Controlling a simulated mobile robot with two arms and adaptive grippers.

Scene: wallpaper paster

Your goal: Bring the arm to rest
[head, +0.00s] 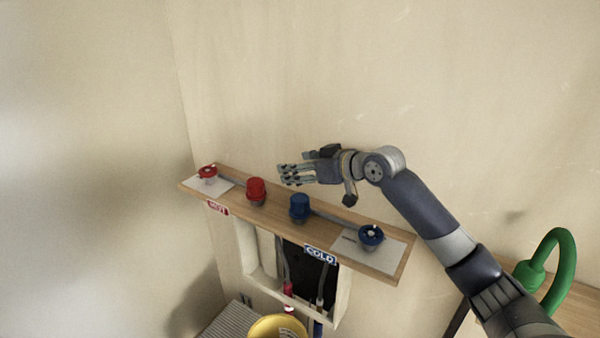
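My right arm comes in from the lower right, and its gripper (290,174) hangs above the wooden shelf in front of the wall. Its fingers point left, look spread and hold nothing that I can see. In the picture they are just above the red cap (256,190) and the blue cap (299,207); I cannot tell the exact gap. My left gripper is not in view.
The wooden shelf (225,184) also carries a red valve (208,172) and a dark blue valve (370,236). HOT (217,208) and COLD (320,256) labels hang on its front. Below are a wall opening and a yellow bucket (276,328). A green hose (562,270) stands at right.

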